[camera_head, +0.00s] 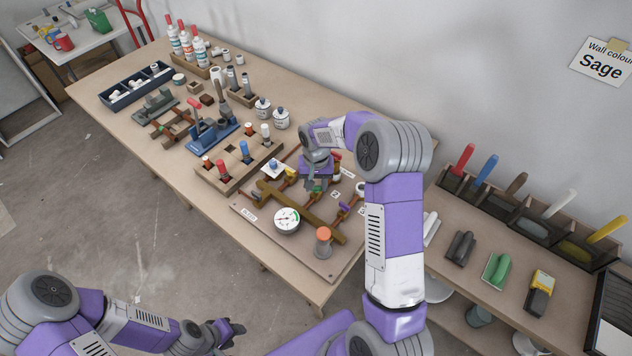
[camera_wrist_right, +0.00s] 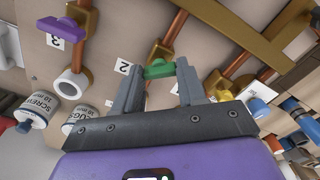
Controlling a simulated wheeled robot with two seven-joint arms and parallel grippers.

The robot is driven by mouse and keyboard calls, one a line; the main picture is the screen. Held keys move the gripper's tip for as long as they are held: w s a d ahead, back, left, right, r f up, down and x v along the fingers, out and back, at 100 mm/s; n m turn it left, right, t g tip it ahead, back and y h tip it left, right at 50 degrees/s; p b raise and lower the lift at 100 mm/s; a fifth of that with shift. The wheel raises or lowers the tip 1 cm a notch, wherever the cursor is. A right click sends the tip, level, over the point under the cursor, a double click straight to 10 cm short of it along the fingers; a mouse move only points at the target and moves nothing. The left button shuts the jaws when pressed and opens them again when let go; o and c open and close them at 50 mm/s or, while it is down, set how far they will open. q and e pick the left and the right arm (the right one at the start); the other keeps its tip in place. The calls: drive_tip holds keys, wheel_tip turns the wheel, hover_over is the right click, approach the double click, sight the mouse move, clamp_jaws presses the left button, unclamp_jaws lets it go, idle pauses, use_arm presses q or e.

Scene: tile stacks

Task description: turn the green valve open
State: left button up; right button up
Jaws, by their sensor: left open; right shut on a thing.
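The green valve handle (camera_wrist_right: 160,71) shows in the right wrist view, beside the label "2" and on a copper pipe. My right gripper (camera_wrist_right: 158,88) has its fingers on either side of the handle and is shut on it. In the head view my right gripper (camera_head: 314,183) is over the pipe board (camera_head: 310,260), and the green handle is hard to make out there beneath it. My left gripper (camera_head: 230,333) is open and empty, low in the head view, away from the table. How far the valve is turned I cannot tell.
A purple handle (camera_wrist_right: 75,30) and a yellow handle (camera_wrist_right: 261,91) flank the green one. On the board stand a round gauge (camera_head: 287,220) and an orange-topped fitting (camera_head: 323,237). A wooden block with coloured pegs (camera_head: 222,170) is close by on the left.

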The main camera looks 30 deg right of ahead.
sight(316, 186)
drive_tip(key=n+p, duration=0.1)
drive_tip(key=n, duration=0.4)
drive_tip(key=shift+n, duration=0.3)
drive_tip(key=n, duration=0.4)
drive_tip(key=shift+n+p, duration=0.4)
drive_tip(key=o, duration=1.1)
drive_tip(key=shift+c, duration=0.2)
wheel_tip(316, 186, up, 8)
drive_tip(key=shift+f+p, duration=0.15)
drive_tip(key=shift+p, duration=0.35)
drive_tip(key=shift+f, duration=0.1)
